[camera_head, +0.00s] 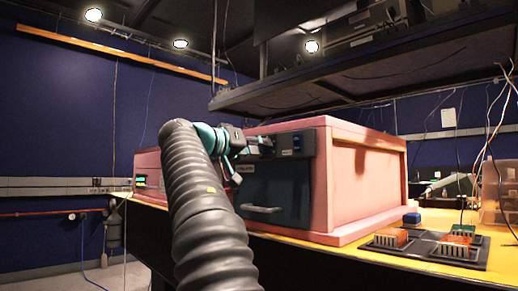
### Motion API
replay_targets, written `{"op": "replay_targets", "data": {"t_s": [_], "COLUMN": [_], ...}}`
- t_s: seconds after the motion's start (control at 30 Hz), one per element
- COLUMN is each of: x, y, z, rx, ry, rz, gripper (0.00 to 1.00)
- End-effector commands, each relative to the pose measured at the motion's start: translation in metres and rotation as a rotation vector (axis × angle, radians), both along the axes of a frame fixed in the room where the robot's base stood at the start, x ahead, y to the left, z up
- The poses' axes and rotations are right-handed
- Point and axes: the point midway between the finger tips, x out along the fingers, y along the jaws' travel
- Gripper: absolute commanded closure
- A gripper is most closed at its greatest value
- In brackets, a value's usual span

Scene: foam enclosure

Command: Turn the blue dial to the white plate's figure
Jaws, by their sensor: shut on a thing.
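A pink foam-clad box (370,180) stands on the yellow-topped bench, with a dark control panel (310,143) along the upper edge of its front. The dial's pointing direction cannot be read. A small blue part (297,141) shows on the panel just right of my gripper. A small pale plate (286,153) sits beside it, too small to read.
Below the panel is a dark door (275,187) with a light handle (262,209). A second pink box (150,170) with a green display stands at left. Black trays (448,247) with small ribbed blocks lie at right on the bench (350,262). A dark shelf hangs overhead.

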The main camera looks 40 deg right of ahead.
Motion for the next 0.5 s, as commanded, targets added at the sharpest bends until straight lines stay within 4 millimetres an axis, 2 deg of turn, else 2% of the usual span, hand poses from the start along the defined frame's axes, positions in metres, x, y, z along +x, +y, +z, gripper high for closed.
{"op": "replay_targets", "data": {"t_s": [0.27, 0.3, 0.37, 0.4, 0.5], "x": [0.0003, 0.0003, 0.0003, 0.0003, 0.0002], "y": [-0.0002, -0.0002, -0.0002, -0.0002, -0.0001], "z": [-0.0010, -0.0010, -0.0009, -0.0008, -0.0007], "rx": [0.002, 0.002, 0.002, 0.002, 0.001], "ry": [0.001, 0.001, 0.001, 0.001, 0.001], "rz": [-0.001, -0.001, -0.001, -0.001, 0.000], "gripper": [1.00, 0.64, 0.49, 0.46, 0.46]}}
